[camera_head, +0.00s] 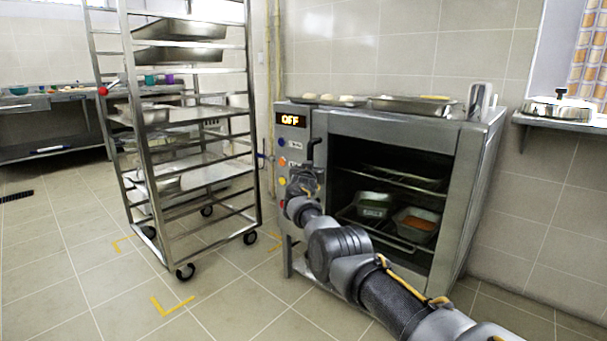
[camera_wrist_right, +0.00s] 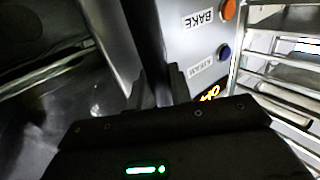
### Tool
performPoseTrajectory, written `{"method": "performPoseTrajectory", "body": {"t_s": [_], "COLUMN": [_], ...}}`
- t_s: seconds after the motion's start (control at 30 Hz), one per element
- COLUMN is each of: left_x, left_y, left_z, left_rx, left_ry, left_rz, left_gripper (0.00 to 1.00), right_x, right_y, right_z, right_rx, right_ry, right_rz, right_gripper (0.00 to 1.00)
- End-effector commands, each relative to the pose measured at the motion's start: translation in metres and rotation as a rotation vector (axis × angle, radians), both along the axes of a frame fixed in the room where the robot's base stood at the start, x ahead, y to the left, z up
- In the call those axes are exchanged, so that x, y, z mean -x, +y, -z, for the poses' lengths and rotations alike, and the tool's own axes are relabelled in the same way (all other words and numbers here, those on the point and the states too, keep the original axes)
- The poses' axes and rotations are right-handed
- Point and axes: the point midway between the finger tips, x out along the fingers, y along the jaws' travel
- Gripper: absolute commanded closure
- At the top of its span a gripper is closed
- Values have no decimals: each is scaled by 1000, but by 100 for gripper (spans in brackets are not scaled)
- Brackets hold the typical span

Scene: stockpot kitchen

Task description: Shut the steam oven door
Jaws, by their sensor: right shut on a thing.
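The steam oven (camera_head: 480,150) stands against the back wall, its display reading OFF. Its door, a steel frame (camera_head: 385,130) around a dark window, lies across or close to the front; I cannot tell whether it is fully flush. Pans show behind the window area. A black upright handle (camera_head: 313,150) is at the door's left edge, beside the control panel. My right gripper (camera_head: 304,178) is at this handle and appears shut on it. In the right wrist view its fingers (camera_wrist_right: 160,88) are close together between the door frame (camera_wrist_right: 108,40) and the panel (camera_wrist_right: 200,45). My left gripper is out of view.
A wheeled tray rack (camera_head: 185,195) stands left of the oven. Trays (camera_head: 410,104) and a steel container (camera_head: 480,98) sit on the oven top. A wall shelf (camera_head: 560,122) with a lidded pan is at right. The floor in the lower left is clear, with yellow corner marks.

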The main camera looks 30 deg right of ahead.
Motion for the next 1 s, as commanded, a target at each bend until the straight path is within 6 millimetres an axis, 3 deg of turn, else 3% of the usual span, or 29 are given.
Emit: {"method": "performPoseTrajectory", "body": {"t_s": [0.5, 0.53, 0.67, 1.0], "left_x": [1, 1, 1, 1], "left_y": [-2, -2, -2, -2], "left_z": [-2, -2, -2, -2], "left_rx": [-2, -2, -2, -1], "left_ry": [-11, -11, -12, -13], "left_rz": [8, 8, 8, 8], "left_gripper": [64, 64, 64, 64], "right_x": [1, 1, 1, -1], "right_y": [-9, -9, -9, -5], "right_z": [-7, -7, -7, -4], "right_rx": [5, 6, 5, 3], "right_ry": [-9, -10, -9, -5], "right_rz": [8, 8, 8, 3], "right_gripper": [100, 77, 60, 59]}}
